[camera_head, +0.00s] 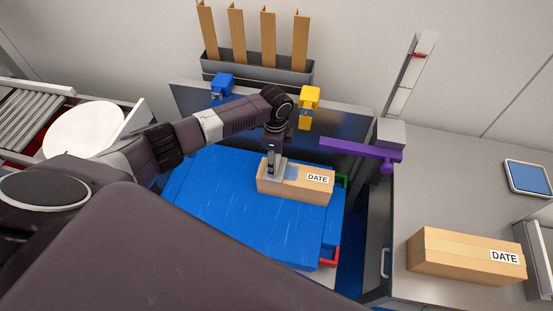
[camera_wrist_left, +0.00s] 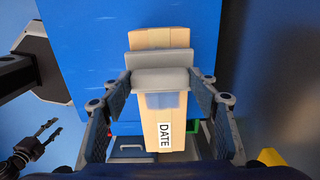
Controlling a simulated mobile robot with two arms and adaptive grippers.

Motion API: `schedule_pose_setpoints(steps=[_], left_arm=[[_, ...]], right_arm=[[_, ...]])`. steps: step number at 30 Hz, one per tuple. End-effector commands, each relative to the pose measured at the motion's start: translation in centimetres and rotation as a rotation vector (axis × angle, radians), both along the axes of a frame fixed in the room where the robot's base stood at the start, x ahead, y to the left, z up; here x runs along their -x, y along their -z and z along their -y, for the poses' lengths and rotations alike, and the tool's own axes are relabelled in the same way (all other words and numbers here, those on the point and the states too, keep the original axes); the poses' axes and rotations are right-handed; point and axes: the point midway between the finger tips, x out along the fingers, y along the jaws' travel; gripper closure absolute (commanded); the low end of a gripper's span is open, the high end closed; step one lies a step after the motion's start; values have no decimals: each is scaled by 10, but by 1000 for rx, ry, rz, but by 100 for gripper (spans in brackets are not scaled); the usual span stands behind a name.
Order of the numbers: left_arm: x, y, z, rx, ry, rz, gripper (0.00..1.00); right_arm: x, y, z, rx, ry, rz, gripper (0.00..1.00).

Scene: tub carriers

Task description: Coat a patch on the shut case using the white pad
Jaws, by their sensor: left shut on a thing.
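The shut case (camera_head: 312,190) is a long brown cardboard box with a DATE label, lying on the blue surface. It also shows in the left wrist view (camera_wrist_left: 151,38). My left gripper (camera_head: 273,166) is over its left part, shut on the white pad (camera_wrist_left: 160,80), a pale grey-white block. The pad sits at the case's top; I cannot tell if it touches. A bluish patch (camera_wrist_left: 162,101) shows on the case between pad and label. My right gripper (camera_wrist_left: 52,128) is open and empty in the left wrist view, away from the case.
Another DATE box (camera_head: 455,258) lies on the grey counter (camera_head: 420,190) at right, with a tablet (camera_head: 528,177) behind. A purple bar (camera_head: 360,150) juts out near the case. Blue (camera_head: 222,84) and yellow (camera_head: 309,98) fixtures stand behind. A white round plate (camera_head: 84,129) is at left.

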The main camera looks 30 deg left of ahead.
Motion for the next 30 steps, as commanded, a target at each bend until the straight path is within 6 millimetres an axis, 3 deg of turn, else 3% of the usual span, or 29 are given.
schedule_pose_setpoints(steps=[15,30], left_arm=[[-1,-57,1,2,1,3,65],[-2,-65,1,2,1,4,65]], right_arm=[[0,-54,1,1,-1,0,60],[0,-62,2,2,-1,0,60]])
